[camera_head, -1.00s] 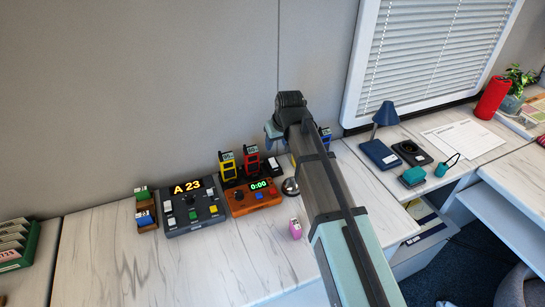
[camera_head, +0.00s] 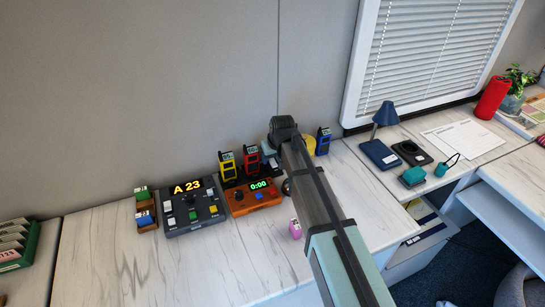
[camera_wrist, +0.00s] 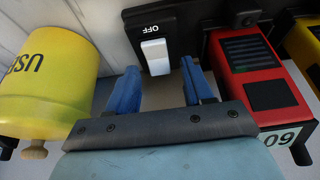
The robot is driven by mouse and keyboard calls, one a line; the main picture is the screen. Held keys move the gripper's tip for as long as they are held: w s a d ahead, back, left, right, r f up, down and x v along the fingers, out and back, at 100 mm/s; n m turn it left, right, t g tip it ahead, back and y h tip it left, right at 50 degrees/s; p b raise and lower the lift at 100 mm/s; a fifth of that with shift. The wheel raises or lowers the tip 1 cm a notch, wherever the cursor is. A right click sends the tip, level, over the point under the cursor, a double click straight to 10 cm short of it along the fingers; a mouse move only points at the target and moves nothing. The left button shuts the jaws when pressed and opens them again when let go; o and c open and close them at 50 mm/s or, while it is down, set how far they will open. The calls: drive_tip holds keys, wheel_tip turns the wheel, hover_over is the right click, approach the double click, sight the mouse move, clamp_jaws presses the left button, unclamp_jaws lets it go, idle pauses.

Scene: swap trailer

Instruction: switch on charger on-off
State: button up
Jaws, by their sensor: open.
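In the wrist view a white rocker switch (camera_wrist: 155,56) sits on a black panel (camera_wrist: 192,22), with the word OFF printed beside it. My gripper (camera_wrist: 160,85) is open, its two blue fingers standing apart on either side of the switch's near end. I cannot tell whether they touch the panel. In the head view the black charger base (camera_head: 232,182) holds a yellow radio (camera_head: 228,167) and a red radio (camera_head: 252,161). My arm covers its right part, and the switch and fingertips are hidden there.
A red radio (camera_wrist: 258,75) stands close right of my gripper in the wrist view. A yellow cylinder (camera_wrist: 45,75) lettered USED is close on the left. In the head view an orange timer (camera_head: 252,196), a grey A 23 console (camera_head: 193,211) and a pink object (camera_head: 295,228) stand nearby.

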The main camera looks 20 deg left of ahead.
sight(273, 162)
clamp_jaws()
drive_tip(key=shift+w+a+g+h, duration=0.3)
drive_tip(key=shift+g+h, duration=0.2)
drive_tip(key=shift+w+a+g+h, duration=0.1)
drive_tip(key=shift+g+h, duration=0.4)
drive_tip(key=shift+f, duration=0.1)
unclamp_jaws()
idle(0.4)
wheel_tip(273, 162, up, 14)
drive_tip(key=s+d, duration=0.1)
drive_tip(key=shift+f, duration=0.15)
idle(0.3)
